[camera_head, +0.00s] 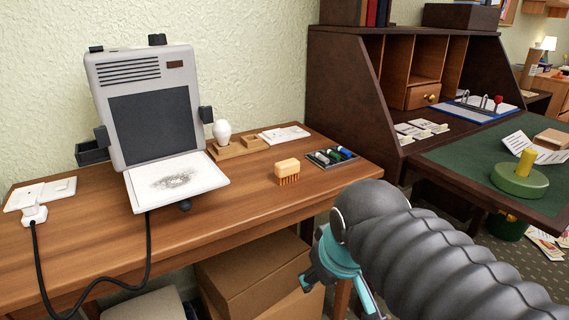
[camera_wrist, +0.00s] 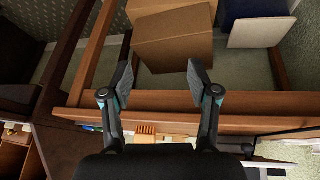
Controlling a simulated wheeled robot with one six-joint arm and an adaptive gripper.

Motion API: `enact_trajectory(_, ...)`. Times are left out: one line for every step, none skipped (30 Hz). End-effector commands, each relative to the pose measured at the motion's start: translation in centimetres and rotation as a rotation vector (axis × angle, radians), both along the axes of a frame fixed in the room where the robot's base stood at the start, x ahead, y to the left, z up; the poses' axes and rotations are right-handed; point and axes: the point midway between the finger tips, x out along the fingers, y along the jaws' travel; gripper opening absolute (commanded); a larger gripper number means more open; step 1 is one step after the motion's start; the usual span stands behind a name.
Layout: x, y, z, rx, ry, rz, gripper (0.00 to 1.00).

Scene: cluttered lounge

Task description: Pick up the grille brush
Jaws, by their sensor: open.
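The grille brush (camera_head: 287,169) is a small tan-yellow block with short bristles below. It stands on the wooden desk (camera_head: 240,205), near the front edge. A yellow-orange piece that looks like it shows low in the wrist view (camera_wrist: 145,129), partly hidden behind my gripper's base. My gripper (camera_wrist: 161,75) is open, with nothing between its two fingers. In the head view my gripper (camera_head: 316,274) is in front of the desk edge, below and to the right of the brush, and apart from it; my arm hides part of it.
A tray of markers (camera_head: 332,156) lies just right of the brush. A grey screen device (camera_head: 150,110) with a white plate stands to its left, and a bulb on a wooden base (camera_head: 222,133) behind. Cardboard boxes (camera_head: 250,275) sit under the desk. Bare desktop lies left of the brush.

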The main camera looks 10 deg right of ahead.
Motion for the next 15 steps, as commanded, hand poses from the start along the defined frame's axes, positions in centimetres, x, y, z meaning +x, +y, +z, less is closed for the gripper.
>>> enact_trajectory(1.4, 0.1, 1.6, -0.044, 0.020, 0.073, 0.60)
enact_trajectory(2.2, 0.1, 2.5, -0.076, 0.034, 0.125, 0.60)
enact_trajectory(3.4, 0.0, 3.7, -0.120, 0.055, 0.195, 0.60)
enact_trajectory(4.3, 0.0, 4.6, -0.154, 0.071, 0.251, 0.60)
enact_trajectory(5.2, 0.1, 5.4, -0.188, 0.088, 0.306, 0.60)
enact_trajectory(6.4, 0.1, 6.5, -0.230, 0.111, 0.381, 0.60)
enact_trajectory(7.3, 0.2, 7.3, -0.262, 0.130, 0.435, 0.60)
enact_trajectory(8.3, 0.2, 8.1, -0.292, 0.145, 0.491, 0.60)
enact_trajectory(9.5, 0.4, 9.0, -0.333, 0.169, 0.564, 0.60)
enact_trajectory(10.5, 0.5, 9.7, -0.363, 0.188, 0.621, 0.60)
enact_trajectory(11.4, 0.6, 10.4, -0.391, 0.207, 0.676, 0.60)
enact_trajectory(12.7, 0.8, 11.2, -0.428, 0.232, 0.749, 0.60)
enact_trajectory(13.6, 1.0, 11.8, -0.455, 0.252, 0.803, 0.60)
enact_trajectory(14.6, 1.1, 12.3, -0.482, 0.271, 0.858, 0.60)
enact_trajectory(15.8, 1.4, 13.0, -0.516, 0.297, 0.930, 0.60)
